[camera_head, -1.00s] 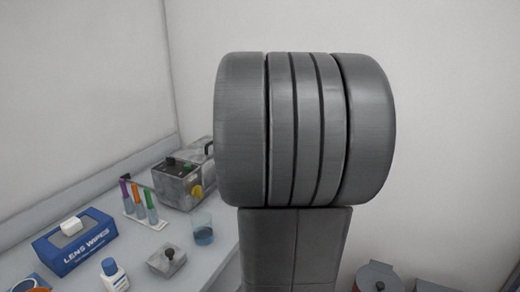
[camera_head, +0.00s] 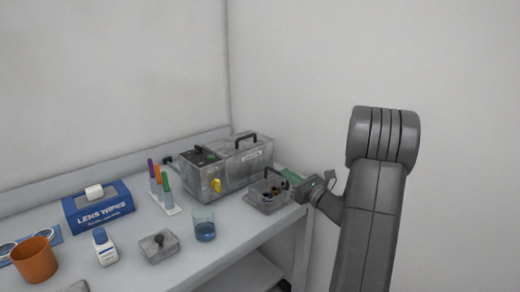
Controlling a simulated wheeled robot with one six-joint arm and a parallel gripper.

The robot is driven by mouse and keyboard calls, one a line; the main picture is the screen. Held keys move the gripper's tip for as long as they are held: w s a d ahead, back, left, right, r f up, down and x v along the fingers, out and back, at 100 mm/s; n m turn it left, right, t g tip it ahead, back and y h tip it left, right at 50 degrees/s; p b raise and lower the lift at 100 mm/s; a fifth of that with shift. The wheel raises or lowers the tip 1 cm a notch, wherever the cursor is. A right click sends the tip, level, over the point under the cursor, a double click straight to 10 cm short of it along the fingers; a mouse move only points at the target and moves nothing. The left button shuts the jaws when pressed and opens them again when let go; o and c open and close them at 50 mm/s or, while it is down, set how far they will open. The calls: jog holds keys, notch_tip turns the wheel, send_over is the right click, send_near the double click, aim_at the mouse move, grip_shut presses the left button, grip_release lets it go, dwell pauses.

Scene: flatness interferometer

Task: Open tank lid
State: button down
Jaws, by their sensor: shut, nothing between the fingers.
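The tank is a grey metal box (camera_head: 208,180) at the back right of the bench, with a dark control panel and a yellow tap on its front. Its lid (camera_head: 250,151), with a black bar handle (camera_head: 246,138), lies on the right part of the box and looks closed. My gripper (camera_head: 328,181) is small and partly hidden at the end of my arm, off the bench's right end. It is shut and empty, to the right of the tank and apart from the lid handle.
A handled basket (camera_head: 266,196) with small parts stands between the tank and my gripper. A beaker (camera_head: 204,226), a small metal box (camera_head: 159,247), a tube rack (camera_head: 168,204), a bottle (camera_head: 104,247), a lens wipes box (camera_head: 99,207) and an orange cup (camera_head: 35,259) stand left or in front.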

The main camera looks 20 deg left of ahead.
aim_at(244, 139)
jog(key=p+x, duration=0.2)
jog(key=x, duration=1.8)
jog(key=shift+r, duration=0.1)
jog(key=shift+r+p, duration=0.1)
jog(key=shift+p, duration=0.25)
jog(key=shift+r+p, duration=0.4)
jog(key=shift+p, duration=0.2)
jog(key=shift+h, duration=0.3)
jog(key=shift+r+p, duration=0.2)
jog(key=shift+p, duration=0.35)
